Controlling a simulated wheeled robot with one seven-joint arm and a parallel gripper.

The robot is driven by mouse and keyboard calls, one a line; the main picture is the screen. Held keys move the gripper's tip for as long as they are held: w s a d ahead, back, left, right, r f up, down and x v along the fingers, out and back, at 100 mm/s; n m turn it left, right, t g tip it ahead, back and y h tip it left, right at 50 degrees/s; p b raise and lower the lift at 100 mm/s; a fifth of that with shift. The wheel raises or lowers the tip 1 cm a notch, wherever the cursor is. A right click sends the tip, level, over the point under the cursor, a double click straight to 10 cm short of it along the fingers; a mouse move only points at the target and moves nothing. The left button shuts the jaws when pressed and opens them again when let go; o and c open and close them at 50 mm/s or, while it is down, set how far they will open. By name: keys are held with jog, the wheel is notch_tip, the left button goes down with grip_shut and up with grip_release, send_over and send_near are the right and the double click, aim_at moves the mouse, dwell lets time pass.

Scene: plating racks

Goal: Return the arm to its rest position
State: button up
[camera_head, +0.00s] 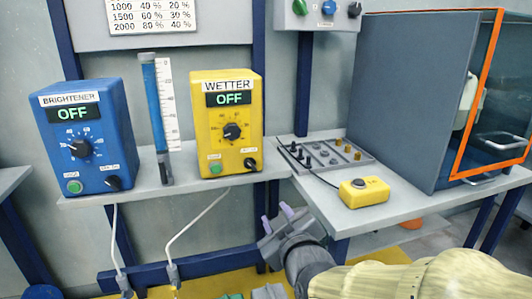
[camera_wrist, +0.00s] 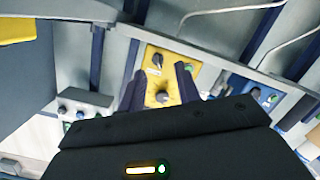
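My gripper (camera_head: 276,219) is in front of the shelf edge in the head view, below the yellow WETTER box. Its two fingers stand apart with a gap between them and nothing in it. My arm, in a pale yellow sleeve, reaches in from the lower right. In the wrist view my gripper (camera_wrist: 159,87) shows two dark fingers spread apart. The yellow WETTER box (camera_wrist: 168,62) shows beyond and between them, apart from the fingers.
A blue BRIGHTENER box (camera_head: 82,140) and the yellow WETTER box (camera_head: 228,125) stand on a shelf (camera_head: 130,190), both reading OFF. A blue column (camera_head: 156,110) stands between them. To the right, a bench holds a grey panel (camera_head: 325,158), yellow button box (camera_head: 364,191) and orange-framed enclosure (camera_head: 478,95).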

jog(key=s+d+f+m+g+h+p, duration=0.4)
jog(key=s+d+f+m+g+p, duration=0.4)
jog(key=s+d+f+g, duration=0.4)
notch_tip(320, 180, up, 37)
jog(key=w+m+p, duration=0.1)
jog(key=p, duration=3.5)
jog(key=shift+g, duration=0.4)
jog(key=shift+w, duration=0.15)
jog(key=shift+d, duration=0.15)
